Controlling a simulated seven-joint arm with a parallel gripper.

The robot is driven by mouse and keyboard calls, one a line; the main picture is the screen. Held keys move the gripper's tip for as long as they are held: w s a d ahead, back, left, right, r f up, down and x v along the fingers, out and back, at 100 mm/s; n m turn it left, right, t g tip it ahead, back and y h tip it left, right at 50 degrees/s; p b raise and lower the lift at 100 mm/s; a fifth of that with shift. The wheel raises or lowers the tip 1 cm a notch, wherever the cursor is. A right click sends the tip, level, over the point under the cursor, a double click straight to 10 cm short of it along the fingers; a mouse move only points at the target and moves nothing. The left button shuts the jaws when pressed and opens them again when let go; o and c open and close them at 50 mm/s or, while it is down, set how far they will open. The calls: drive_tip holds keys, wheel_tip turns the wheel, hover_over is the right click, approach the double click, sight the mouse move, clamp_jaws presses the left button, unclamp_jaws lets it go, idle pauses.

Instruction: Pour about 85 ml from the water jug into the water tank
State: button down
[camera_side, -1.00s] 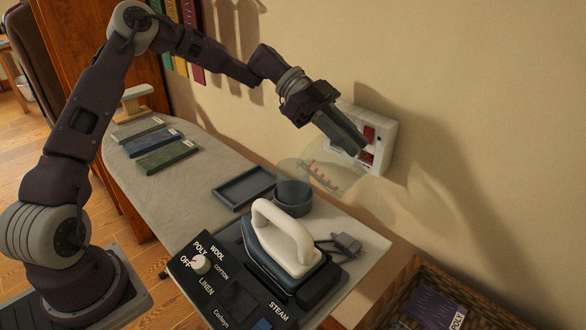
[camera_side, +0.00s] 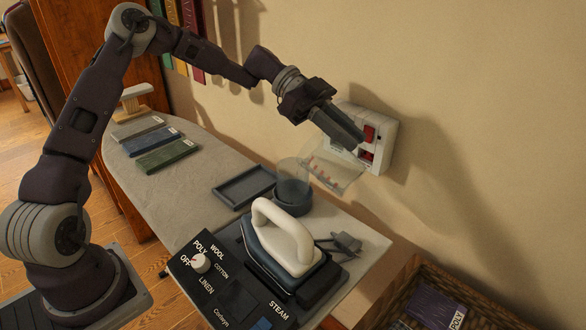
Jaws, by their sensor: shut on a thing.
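My gripper (camera_side: 349,137) is shut on the clear water jug (camera_side: 333,174), which has red marks on its side. The jug is tilted and hangs just right of the clear water tank (camera_side: 293,172), in front of the wall. The tank is a round, see-through vessel standing upright on the ironing board, with a grey lower part. I cannot tell whether that grey is water or a holder. The water level in the jug is not clear, and no stream shows.
A white iron (camera_side: 283,235) stands on the control panel (camera_side: 232,287) in front of the tank. A dark empty tray (camera_side: 245,187) lies left of the tank. A wall box with red switches (camera_side: 370,134) is close behind the gripper. A basket (camera_side: 470,290) is at lower right.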

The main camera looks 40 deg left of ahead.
sight(360, 166)
drive_tip(key=shift+a+r+h, duration=0.55)
drive_tip(key=shift+h, duration=0.05)
idle(0.3)
drive_tip(key=d+f+y, duration=0.4)
drive_tip(key=f+y, duration=0.1)
drive_tip(key=shift+w+d, duration=0.1)
drive_tip(key=shift+w, duration=0.05)
drive_tip(key=shift+d+f+g+y, duration=0.15)
drive_tip(key=shift+f+g+y, duration=0.15)
drive_tip(key=shift+f+y, duration=0.1)
idle(1.2)
drive_tip(key=d+f+y, duration=0.7)
drive_tip(key=f+y, duration=0.1)
drive_tip(key=f, duration=0.1)
drive_tip(key=shift+w+d+g+y+b, duration=0.15)
drive_tip(key=shift+w+g+y+b, duration=0.15)
drive_tip(key=shift+w+g+b, duration=0.1)
idle(1.4)
